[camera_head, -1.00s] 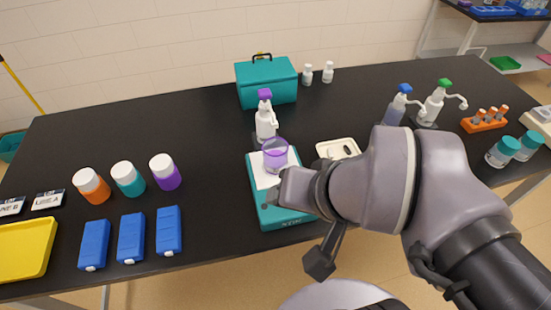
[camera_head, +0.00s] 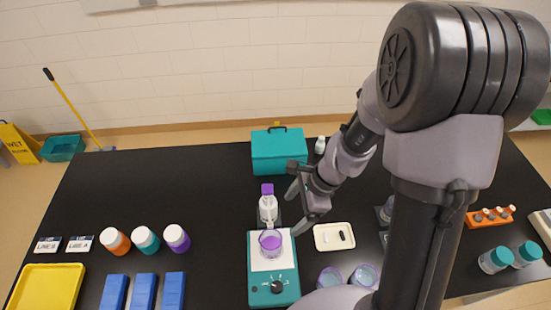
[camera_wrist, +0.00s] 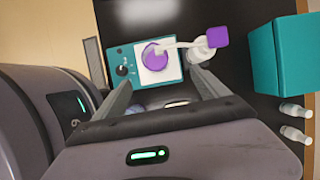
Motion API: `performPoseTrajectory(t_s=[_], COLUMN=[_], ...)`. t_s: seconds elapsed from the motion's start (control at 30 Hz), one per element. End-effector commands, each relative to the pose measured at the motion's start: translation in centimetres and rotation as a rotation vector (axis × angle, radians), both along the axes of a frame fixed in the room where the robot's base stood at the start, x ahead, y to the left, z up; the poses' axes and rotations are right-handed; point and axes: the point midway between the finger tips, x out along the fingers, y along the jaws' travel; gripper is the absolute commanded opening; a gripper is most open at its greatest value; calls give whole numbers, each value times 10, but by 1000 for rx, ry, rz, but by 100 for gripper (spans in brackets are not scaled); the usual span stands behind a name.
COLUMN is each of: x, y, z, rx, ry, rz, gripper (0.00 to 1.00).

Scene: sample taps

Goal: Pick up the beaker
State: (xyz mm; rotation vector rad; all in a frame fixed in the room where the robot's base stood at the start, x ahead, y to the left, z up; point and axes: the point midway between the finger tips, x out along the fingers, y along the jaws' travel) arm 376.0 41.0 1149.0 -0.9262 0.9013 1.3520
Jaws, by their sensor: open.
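A clear beaker (camera_head: 270,243) with purple liquid stands upright on the white top plate of a teal stirrer-like device (camera_head: 260,286). It also shows in the wrist view (camera_wrist: 153,57), beyond my fingertips, with the spout of the purple-topped pump bottle (camera_head: 268,209) reaching over it. My gripper (camera_head: 296,210) is open and empty, above and to the right of the beaker in the head view. In the wrist view my gripper's fingers (camera_wrist: 162,86) are spread apart, with the device visible between and beyond them. The beaker is apart from the fingers.
A teal box (camera_head: 282,152) stands behind. Capped jars (camera_head: 146,240) and blue blocks (camera_head: 144,291) are left; table between is clear.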

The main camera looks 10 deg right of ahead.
Motion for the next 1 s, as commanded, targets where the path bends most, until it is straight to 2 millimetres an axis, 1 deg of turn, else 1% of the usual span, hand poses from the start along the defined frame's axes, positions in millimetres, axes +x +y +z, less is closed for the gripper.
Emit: performPoseTrajectory(t_s=[0.07, 0.17, 0.2, 0.3, 0.4, 0.5, 0.6, 0.67, 0.7, 0.8, 0.9, 1.0], x=[-2, -3, -2, -2, -2, -1, -2, -4, -6, -7, -6, -6], y=[2, 10, 15, 27, 37, 43, 47, 50, 52, 58, 62, 63], z=[-9, -38, -51, -81, -105, -118, -127, -139, -149, -165, -172, -171], rx=[5, 5, 5, 5, 4, 4, 4, 4, 4, 4, 4, 4], ry=[28, 34, 33, 31, 30, 27, 27, 29, 29, 28, 26, 25], rz=[-27, -31, -30, -29, -29, -27, -27, -28, -27, -26, -27, -26], gripper=[84, 84, 84, 84, 84, 84, 84, 84, 84, 84, 84, 84])
